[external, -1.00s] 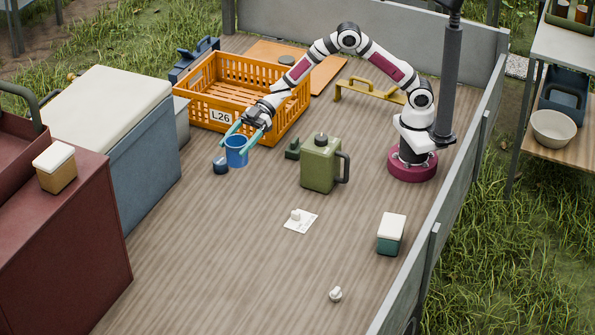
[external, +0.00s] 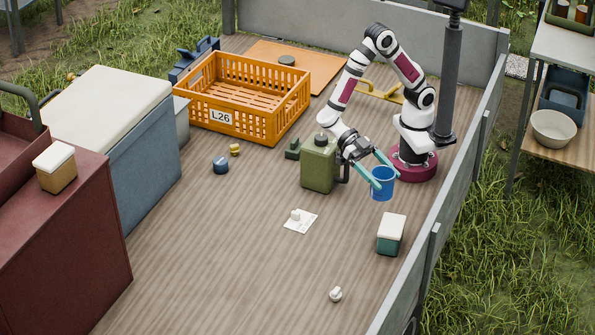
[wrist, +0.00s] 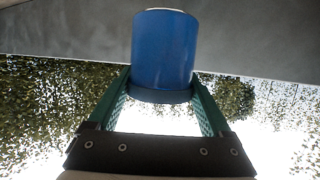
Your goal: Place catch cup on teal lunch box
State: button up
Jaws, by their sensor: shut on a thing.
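The catch cup is the blue cup (external: 382,186), upright between the teal fingers of my gripper (external: 381,178). My gripper is shut on it. In the wrist view the blue cup (wrist: 164,50) sits between both fingers (wrist: 160,100). In the external view the cup appears above and behind the teal lunch box (external: 389,243), apart from it. The lunch box has a white lid (external: 392,226) and stands on the deck near the right wall. The cup's exact height above the deck is hard to tell.
A green jerrycan (external: 318,166) stands just left of my gripper. The grey side wall (external: 442,215) runs close on the right. A white card (external: 300,222) and a small white knob (external: 336,294) lie on the deck. An orange crate (external: 278,128) is at the back left.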

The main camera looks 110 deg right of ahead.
aim_at(390, 188)
jog(key=x, duration=0.3)
jog(key=f+x, duration=0.1)
jog(key=x, duration=0.2)
jog(key=shift+d+f, duration=0.15)
jog(key=shift+w+f, duration=0.1)
jog(key=shift+f, duration=1.85)
jog(key=shift+f, duration=0.15)
jog(key=o, duration=1.1)
